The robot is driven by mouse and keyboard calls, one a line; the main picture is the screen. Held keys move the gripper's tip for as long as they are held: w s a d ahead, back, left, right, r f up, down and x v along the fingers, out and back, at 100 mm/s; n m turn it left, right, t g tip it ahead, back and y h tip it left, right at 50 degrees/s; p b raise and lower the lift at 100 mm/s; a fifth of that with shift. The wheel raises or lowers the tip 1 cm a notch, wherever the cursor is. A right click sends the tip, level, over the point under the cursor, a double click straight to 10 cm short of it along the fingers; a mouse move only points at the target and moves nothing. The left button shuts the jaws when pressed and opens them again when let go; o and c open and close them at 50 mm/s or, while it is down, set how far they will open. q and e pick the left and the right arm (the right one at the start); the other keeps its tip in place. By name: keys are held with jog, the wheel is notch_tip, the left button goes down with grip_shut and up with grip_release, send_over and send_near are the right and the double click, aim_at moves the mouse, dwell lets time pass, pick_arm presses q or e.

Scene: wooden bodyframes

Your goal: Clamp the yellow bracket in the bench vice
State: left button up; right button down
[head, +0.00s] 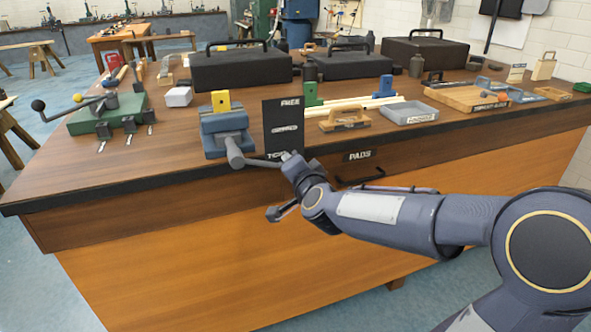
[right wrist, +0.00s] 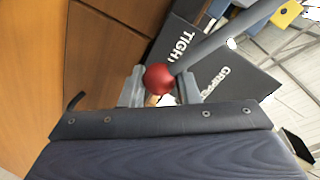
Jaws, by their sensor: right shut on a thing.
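The yellow bracket (head: 220,101) stands upright in the top of the blue-grey bench vice (head: 224,131), between its jaws; I cannot tell whether they press on it. The bracket also shows at the top right of the right wrist view (right wrist: 288,14). The vice's grey handle bar (head: 261,162) points right, toward my right gripper (head: 286,158). In the right wrist view, the right gripper (right wrist: 159,88) is shut on the red ball (right wrist: 158,78) at the bar's end. My left gripper is in neither view.
A black board (head: 283,125) marked FREE at the top stands just right of the vice; its lower lettering is partly hidden. A green fixture (head: 105,113) is at left. A wooden float (head: 345,118) and grey tray (head: 403,113) are at right. Black cases (head: 240,70) stand behind.

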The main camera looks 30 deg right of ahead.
jog(key=shift+a+f, duration=0.3)
jog(key=shift+f, duration=0.05)
jog(key=c, duration=1.1)
grip_release()
jog(key=shift+w, duration=0.1)
jog(key=shift+c, duration=0.2)
jog(key=shift+r, duration=0.1)
jog(key=p+v, duration=0.2)
jog(key=v, duration=0.6)
